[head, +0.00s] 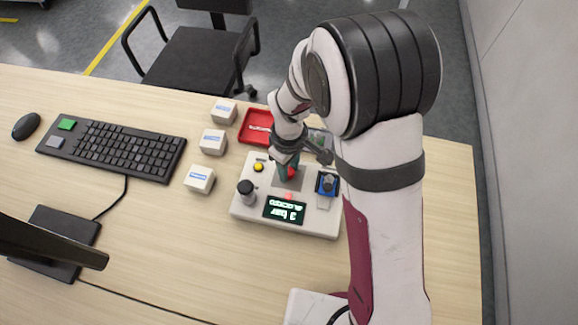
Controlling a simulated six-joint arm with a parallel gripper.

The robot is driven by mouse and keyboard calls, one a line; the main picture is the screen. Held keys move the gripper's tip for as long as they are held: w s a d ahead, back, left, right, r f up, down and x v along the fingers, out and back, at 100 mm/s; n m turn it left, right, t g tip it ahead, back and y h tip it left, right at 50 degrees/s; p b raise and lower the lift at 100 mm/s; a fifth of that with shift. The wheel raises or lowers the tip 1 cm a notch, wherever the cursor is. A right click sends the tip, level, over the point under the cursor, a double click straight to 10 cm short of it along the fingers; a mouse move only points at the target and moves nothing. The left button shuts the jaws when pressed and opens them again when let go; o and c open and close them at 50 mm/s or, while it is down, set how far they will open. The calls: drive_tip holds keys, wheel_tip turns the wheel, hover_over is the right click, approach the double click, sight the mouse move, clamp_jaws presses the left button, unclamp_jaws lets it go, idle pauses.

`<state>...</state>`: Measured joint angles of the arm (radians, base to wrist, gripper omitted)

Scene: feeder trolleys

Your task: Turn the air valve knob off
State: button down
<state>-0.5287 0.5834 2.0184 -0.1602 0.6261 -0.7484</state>
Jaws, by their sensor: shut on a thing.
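A light grey control box (238,209) stands on the desk. Its dark display (284,210) shows bright green text, upside down in this view, including "3 bar". A red knob (292,173) on a grey plate at the middle of the box shows partly from behind my gripper. My gripper (287,172) points down at this knob from above and its jaws are closed on it. The knob's far side and exact turn angle are hidden by the fingers and wrist.
The box also carries a yellow button (258,167), a black knob (246,190) and a blue switch (327,183). A red tray (247,138) and several white boxes (200,179) stand close by. A keyboard (115,149) lies left; the front desk middle is clear.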

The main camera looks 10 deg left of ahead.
drive_tip(key=c, duration=0.6)
unclamp_jaws()
wheel_tip(320, 180, up, 16)
drive_tip(key=shift+f, duration=0.1)
